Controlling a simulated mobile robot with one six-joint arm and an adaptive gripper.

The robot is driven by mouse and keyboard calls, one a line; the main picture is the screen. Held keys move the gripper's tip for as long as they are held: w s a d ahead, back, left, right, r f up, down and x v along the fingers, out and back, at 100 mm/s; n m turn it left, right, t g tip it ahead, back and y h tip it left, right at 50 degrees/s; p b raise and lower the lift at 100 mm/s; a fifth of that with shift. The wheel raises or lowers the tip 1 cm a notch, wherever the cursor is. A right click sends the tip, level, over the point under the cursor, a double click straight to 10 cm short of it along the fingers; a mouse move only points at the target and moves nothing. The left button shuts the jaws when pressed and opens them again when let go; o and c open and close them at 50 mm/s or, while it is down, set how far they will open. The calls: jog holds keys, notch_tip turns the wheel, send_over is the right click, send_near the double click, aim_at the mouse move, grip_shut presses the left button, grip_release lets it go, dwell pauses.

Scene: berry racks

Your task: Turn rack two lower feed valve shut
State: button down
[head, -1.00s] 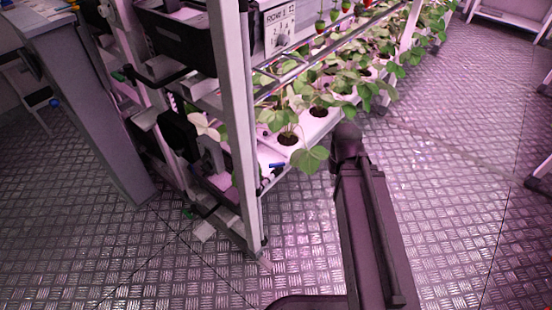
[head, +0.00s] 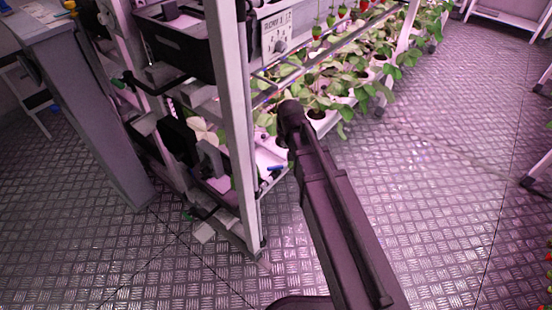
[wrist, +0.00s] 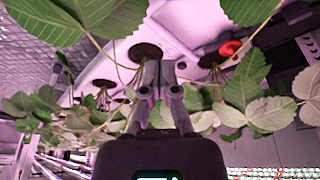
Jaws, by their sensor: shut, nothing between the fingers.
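The rack (head: 232,130) stands left of centre in the head view, with a lower planted trough (head: 268,158). A small blue lever-like part (head: 276,168) shows at the near end of that trough, close to the front post. It may be the lower feed valve, but it is too small to tell how it is turned. My gripper (wrist: 162,68) shows in the wrist view with its fingertips together and nothing between them, among leaves in front of a white planted surface (wrist: 188,30). In the head view my arm crosses the rack's front right, and the gripper is hidden.
Strawberry plants (head: 345,85) line the trough and crowd around my gripper. A red round thing (wrist: 230,48) is right of the fingers, its kind unclear. The patterned floor (head: 450,180) at right is clear.

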aim_at(275, 168)
jog(key=shift+w+a+r, duration=0.1)
jog(key=shift+w+a, duration=0.2)
jog(key=shift+a, duration=0.25)
jog(key=shift+w+a+r, duration=0.1)
jog(key=shift+w+a, duration=0.2)
jog(key=shift+a, duration=0.25)
jog(key=shift+f, duration=0.1)
jog(key=b+x, duration=0.9)
jog(key=x, duration=0.1)
jog(key=shift+w+b, duration=0.15)
jog(key=shift+b, duration=0.15)
jog(key=shift+s+d, duration=0.2)
jog(key=shift+s, duration=0.8)
jog(key=shift+s+d, duration=0.15)
jog(key=shift+s, duration=0.8)
jog(key=shift+a, duration=0.35)
jog(key=shift+d, duration=0.55)
